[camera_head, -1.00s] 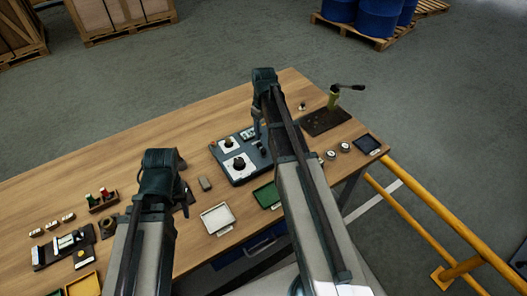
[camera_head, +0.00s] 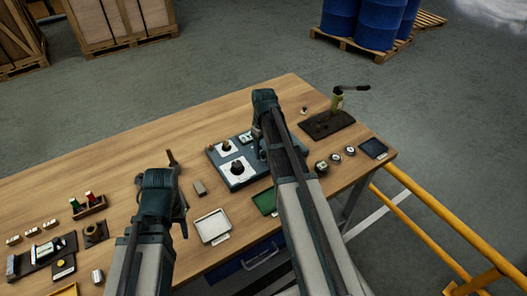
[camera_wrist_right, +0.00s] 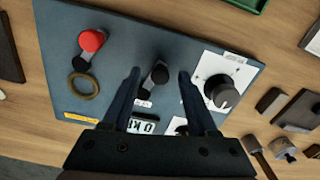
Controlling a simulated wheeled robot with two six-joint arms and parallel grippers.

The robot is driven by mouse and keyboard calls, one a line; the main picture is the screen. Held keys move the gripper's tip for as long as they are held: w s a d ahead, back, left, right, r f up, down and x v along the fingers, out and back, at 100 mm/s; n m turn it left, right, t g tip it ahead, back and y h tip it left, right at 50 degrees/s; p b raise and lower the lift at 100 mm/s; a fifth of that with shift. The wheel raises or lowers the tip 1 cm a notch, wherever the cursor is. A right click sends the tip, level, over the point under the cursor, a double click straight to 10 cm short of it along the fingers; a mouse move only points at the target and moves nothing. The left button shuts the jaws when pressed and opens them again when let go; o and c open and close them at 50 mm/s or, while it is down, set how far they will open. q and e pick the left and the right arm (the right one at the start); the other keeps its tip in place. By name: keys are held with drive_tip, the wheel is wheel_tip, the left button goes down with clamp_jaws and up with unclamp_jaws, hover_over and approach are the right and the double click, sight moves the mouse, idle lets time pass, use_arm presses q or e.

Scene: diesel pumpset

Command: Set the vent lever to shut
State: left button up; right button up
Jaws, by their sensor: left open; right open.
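A blue-grey control panel (camera_head: 216,160) lies on the table; it also fills much of the right wrist view (camera_wrist_right: 60,30). A small black lever-like control (camera_wrist_right: 157,75) on it stands between the fingertips of my right gripper (camera_wrist_right: 158,76), which is open and apart from it. I cannot tell for sure whether this is the vent lever. In the head view my right gripper (camera_head: 258,125) hides part of the panel. My left gripper (camera_head: 178,185) is open and empty, left of the panel.
A white tray (camera_head: 213,226) and a green tray (camera_head: 264,201) lie in front. A yellow rail (camera_head: 440,215) runs past the right table edge.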

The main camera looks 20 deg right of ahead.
clamp_jaws()
drive_tip(key=shift+a, duration=0.1)
drive_tip(key=m, duration=0.1)
drive_tip(key=a+m, duration=0.1)
drive_tip(key=shift+w+m, duration=0.15)
drive_tip(key=shift+m, duration=0.25)
drive_tip(key=m, duration=0.1)
drive_tip(key=a+m, duration=0.1)
drive_tip(key=shift+w+a+m, duration=0.15)
drive_tip(key=shift+w+m, duration=0.15)
drive_tip(key=m, duration=0.1)
drive_tip(key=w+a+m, duration=0.1)
drive_tip(key=m, duration=0.1)
drive_tip(key=shift+w+a+m, duration=0.2)
drive_tip(key=shift+w+m, duration=0.1)
drive_tip(key=shift+m, duration=0.45)
drive_tip(key=shift+w+a+m, duration=0.2)
drive_tip(key=shift+w+m, duration=0.05)
drive_tip(key=shift+m, duration=0.5)
